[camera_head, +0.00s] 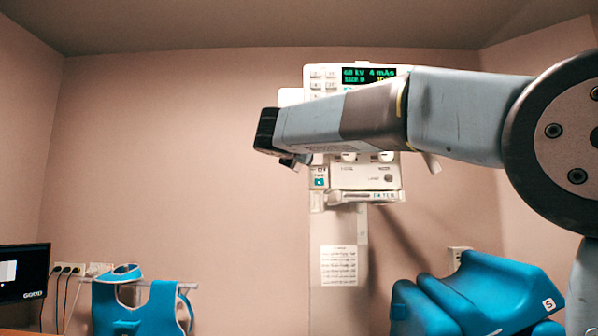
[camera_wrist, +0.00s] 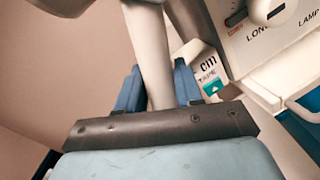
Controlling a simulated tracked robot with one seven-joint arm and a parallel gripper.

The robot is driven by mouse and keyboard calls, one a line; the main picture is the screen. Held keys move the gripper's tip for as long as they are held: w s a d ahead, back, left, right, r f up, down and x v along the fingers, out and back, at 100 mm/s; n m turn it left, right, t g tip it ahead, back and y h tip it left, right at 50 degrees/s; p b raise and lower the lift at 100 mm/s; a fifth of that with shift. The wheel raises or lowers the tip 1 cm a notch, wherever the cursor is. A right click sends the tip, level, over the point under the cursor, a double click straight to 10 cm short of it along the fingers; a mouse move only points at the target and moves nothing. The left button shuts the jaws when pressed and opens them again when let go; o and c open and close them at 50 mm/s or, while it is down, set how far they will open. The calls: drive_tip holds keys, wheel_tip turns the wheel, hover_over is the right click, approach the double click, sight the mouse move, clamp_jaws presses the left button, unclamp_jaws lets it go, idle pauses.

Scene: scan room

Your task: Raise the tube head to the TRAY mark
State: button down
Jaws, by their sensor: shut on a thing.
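The tube head (camera_head: 365,176) is a pale unit on the back wall, with a lit green display (camera_head: 369,77) reading kV and mAs. My arm crosses in front of it and hides its middle. In the wrist view, my gripper (camera_wrist: 157,88) has its two blue fingers shut on a pale grip bar (camera_wrist: 148,50) running up the picture. Beside it is a "cm TAPE" label with a teal arrow (camera_wrist: 214,87); the teal mark also shows in the head view (camera_head: 319,183). No mark reading TRAY is legible.
Below the unit hang a pale column strip and a printed sheet (camera_head: 339,266). A blue apron (camera_head: 160,305) hangs on a rail at lower left, near a monitor (camera_head: 22,272). Large blue padded shapes (camera_head: 480,295) stand at lower right. The wall left of my arm is bare.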

drive_tip(key=c, duration=0.8)
unclamp_jaws()
drive_tip(key=shift+c, duration=0.2)
drive_tip(key=v, duration=1.3)
drive_tip(key=shift+s, duration=0.4)
drive_tip(key=shift+f, duration=0.2)
drive_tip(key=s+d+f+m+g, duration=0.35)
drive_tip(key=d+f+m, duration=0.25)
drive_tip(key=d+f, duration=0.4)
drive_tip(key=s+d+f+m+g, duration=0.2)
drive_tip(key=d+f+m+g, duration=0.2)
drive_tip(key=d+f+m, duration=0.5)
drive_tip(key=s+d+f+m+g+y, duration=0.2)
drive_tip(key=s+f+m, duration=0.4)
drive_tip(key=f, duration=0.6)
drive_tip(key=s+d+f+m+g+y, duration=0.2)
drive_tip(key=s+f+m, duration=0.5)
drive_tip(key=f, duration=0.5)
drive_tip(key=shift+s+d+f, duration=0.25)
drive_tip(key=shift+s+d, duration=0.55)
drive_tip(key=shift+s, duration=0.15)
